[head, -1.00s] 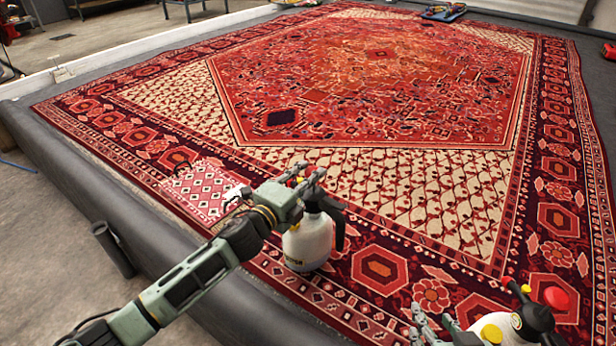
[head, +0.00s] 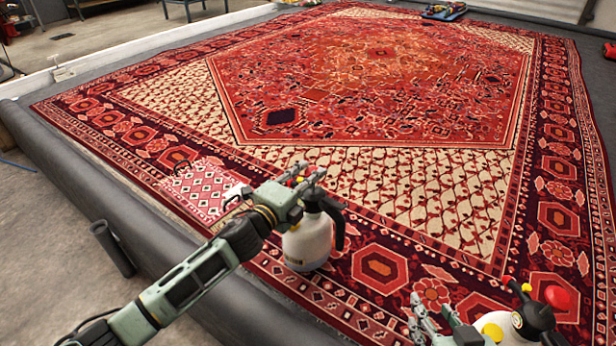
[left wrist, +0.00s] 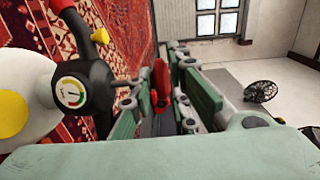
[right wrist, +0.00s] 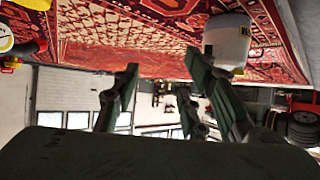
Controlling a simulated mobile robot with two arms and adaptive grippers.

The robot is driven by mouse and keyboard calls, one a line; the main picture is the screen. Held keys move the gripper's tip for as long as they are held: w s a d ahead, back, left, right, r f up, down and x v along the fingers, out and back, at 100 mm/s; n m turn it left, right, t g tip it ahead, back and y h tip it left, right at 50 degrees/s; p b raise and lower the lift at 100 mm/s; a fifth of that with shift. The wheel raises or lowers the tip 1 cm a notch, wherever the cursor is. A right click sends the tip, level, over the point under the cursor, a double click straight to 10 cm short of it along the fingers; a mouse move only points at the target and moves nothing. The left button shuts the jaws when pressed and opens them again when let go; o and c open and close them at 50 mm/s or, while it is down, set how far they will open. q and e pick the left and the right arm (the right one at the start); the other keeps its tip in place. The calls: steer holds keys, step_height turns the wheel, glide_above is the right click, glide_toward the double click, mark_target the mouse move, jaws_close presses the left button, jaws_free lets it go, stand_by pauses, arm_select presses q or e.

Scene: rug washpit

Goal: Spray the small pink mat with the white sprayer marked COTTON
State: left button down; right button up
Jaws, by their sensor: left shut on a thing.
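The small pink mat (head: 200,187) lies on the large rug at the left, patterned in pink and white, its right part hidden. A white sprayer (head: 306,245) with a black head stands upright at the rug's near border; its label is too small to read. My left gripper (head: 308,178) is at this sprayer's top. In the left wrist view its fingers are shut on a red knob (left wrist: 160,82), beside the gauge. My right gripper (head: 420,315) is open and empty, left of a second sprayer (head: 498,326). The right wrist view shows a white sprayer body (right wrist: 228,40) beyond its open fingers.
The large red rug (head: 380,90) fills the floor ahead. A tray of tools (head: 443,11) sits at the far edge. The rug's middle is clear.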

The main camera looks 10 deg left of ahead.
arm_select(q)
steer(key=shift+r, duration=0.2)
arm_select(e)
steer(key=shift+w+a+r+t, duration=0.15)
steer(key=shift+w+r+t, duration=0.2)
steer(key=shift+r, duration=0.15)
arm_select(q)
steer(key=c, duration=1.6)
jaws_free()
steer(key=shift+s+f, duration=0.1)
steer(key=shift+f, duration=0.4)
steer(key=v, duration=1.2)
steer(key=shift+r, duration=0.35)
arm_select(e)
steer(key=shift+s, duration=0.1)
